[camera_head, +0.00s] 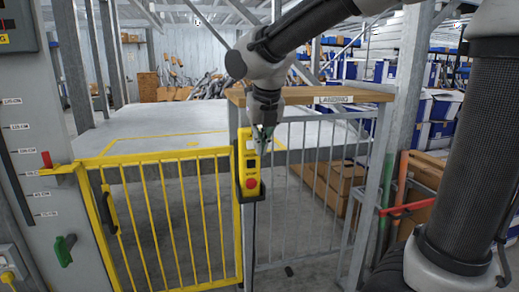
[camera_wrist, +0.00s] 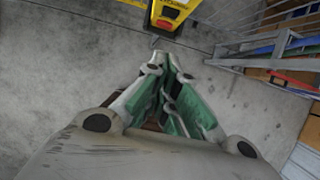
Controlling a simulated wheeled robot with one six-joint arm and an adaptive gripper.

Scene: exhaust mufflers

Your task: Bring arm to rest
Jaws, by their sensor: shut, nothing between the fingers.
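My gripper (camera_head: 264,135) hangs from my arm in front of the yellow control box in the head view. In the wrist view my gripper (camera_wrist: 168,62) shows its green-padded fingers drawn together, with nothing between them. The yellow control box (camera_head: 249,165) with a red stop button is on the post at the gate's right end. Its lower end also shows at the top of the wrist view (camera_wrist: 168,14), beyond the fingertips. I cannot tell whether the fingers touch the box.
A yellow gate (camera_head: 175,220) stands left of the box, a grey railing (camera_head: 310,190) to its right. A wooden shelf (camera_head: 350,93) lies above the railing. A grey panel (camera_head: 40,150) with red and green handles is at the left. Cardboard boxes (camera_head: 325,180) lie behind the railing.

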